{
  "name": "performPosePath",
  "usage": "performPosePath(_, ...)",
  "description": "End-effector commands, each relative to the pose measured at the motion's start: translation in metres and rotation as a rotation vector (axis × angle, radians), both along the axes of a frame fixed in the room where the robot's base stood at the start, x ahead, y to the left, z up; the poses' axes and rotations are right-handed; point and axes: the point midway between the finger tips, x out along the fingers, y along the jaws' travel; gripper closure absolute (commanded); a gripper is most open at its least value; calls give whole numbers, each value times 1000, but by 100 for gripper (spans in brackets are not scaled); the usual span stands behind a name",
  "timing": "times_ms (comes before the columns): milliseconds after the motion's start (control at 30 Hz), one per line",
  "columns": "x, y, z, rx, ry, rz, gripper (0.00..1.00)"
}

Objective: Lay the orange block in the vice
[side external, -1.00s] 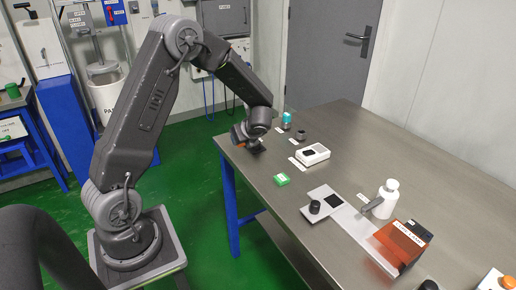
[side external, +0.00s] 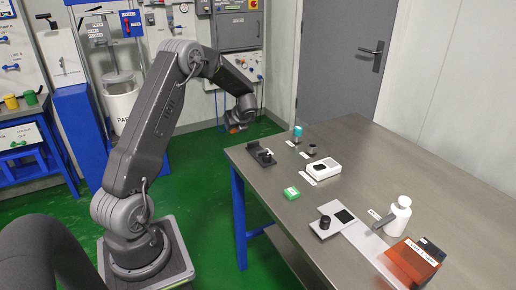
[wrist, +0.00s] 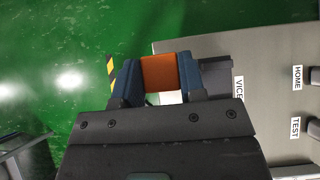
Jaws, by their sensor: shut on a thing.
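The orange block (wrist: 159,72) is between the two blue fingers of my gripper (wrist: 158,82) in the wrist view, gripped from both sides. In the side external view my gripper (side external: 238,126) hangs in the air beyond the table's left corner, with a bit of orange showing at its tip. The dark vice (side external: 260,154) stands on that corner, to the right of and lower than my gripper. In the wrist view part of the vice (wrist: 217,76) shows right of the fingers, beside the VICE label; the gripper body hides the rest.
The table (side external: 390,165) carries a white device (side external: 323,169), a green block (side external: 291,193), a teal-topped item (side external: 297,132), a white bottle (side external: 398,215) and an orange box (side external: 410,265). Green floor lies below my gripper. Blue-framed equipment stands behind my arm.

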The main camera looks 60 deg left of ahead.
Motion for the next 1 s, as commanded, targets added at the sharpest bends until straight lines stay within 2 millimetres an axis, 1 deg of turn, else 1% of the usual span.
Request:
performPosePath(33,12,-6,-8,-2,1,-6,89)
performPosePath(200,46,-21,-31,-1,1,-2,89)
performPosePath(300,64,-28,-42,0,1,-2,89)
performPosePath(400,76,-33,-50,0,0,-1,89)
performPosePath(500,82,-36,-53,0,-1,1,89)
performPosePath(633,83,-36,-60,-1,1,1,89)
performPosePath(867,83,-36,-91,-1,1,0,89)
performPosePath(1000,83,-36,-94,1,-1,1,89)
